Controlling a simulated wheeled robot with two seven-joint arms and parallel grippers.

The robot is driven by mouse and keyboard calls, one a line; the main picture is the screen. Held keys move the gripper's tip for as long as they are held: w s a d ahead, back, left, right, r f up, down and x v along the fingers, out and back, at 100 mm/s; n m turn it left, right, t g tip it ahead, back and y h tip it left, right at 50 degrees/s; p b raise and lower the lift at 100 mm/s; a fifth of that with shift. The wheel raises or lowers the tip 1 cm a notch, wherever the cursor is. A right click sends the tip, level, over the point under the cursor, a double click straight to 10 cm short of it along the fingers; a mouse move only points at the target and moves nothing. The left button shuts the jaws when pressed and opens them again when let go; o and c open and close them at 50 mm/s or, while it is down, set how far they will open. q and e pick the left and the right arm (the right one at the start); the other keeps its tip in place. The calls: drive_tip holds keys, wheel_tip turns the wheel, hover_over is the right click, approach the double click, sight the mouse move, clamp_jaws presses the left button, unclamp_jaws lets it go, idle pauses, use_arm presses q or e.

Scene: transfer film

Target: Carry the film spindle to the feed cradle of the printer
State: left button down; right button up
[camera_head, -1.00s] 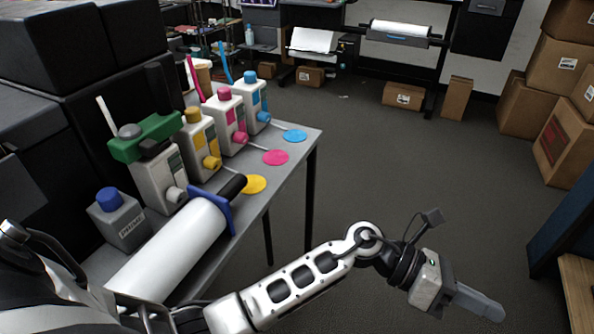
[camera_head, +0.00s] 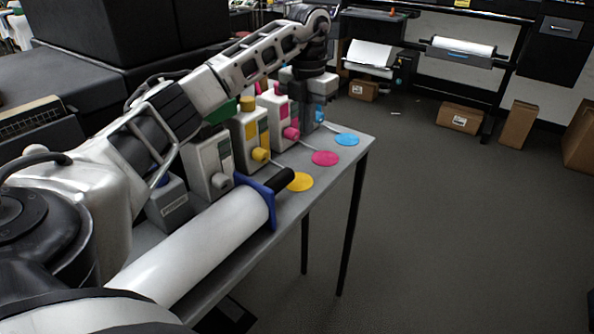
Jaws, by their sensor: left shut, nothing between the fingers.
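The film spindle is a large white roll (camera_head: 200,245) with a blue flange (camera_head: 270,202) and a black end (camera_head: 281,180). It lies along the front of the grey table (camera_head: 322,198), and its near end is hidden by my arm. My left arm reaches over the bottles, and my left gripper (camera_head: 306,108) is shut and empty, pointing down by the cyan bottle at the table's far end. It is apart from the spindle. A printer with a white roll (camera_head: 462,46) stands at the back; I cannot tell which part is the feed cradle. My right gripper is not in view.
Ink bottles with yellow (camera_head: 252,130), magenta (camera_head: 280,112) and cyan (camera_head: 319,113) caps line the table, with matching round colour spots in front. A second white roll (camera_head: 374,54) hangs at the back. Cardboard boxes (camera_head: 460,117) stand by the wall. The floor (camera_head: 440,220) is clear.

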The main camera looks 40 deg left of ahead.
use_arm(q)
wheel_tip(320, 180, down, 10)
drive_tip(key=shift+f+p, duration=0.1)
drive_tip(key=shift+p, duration=0.3)
drive_tip(key=s, duration=0.2)
drive_tip(key=s+p, duration=0.1)
drive_tip(key=shift+s+d+r, duration=0.1)
drive_tip(key=shift+s+r, duration=0.05)
drive_tip(key=shift+r, duration=0.1)
drive_tip(key=shift+s, duration=0.35)
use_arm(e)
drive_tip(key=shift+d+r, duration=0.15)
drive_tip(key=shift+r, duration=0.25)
use_arm(q)
drive_tip(key=shift+d+f, duration=0.1)
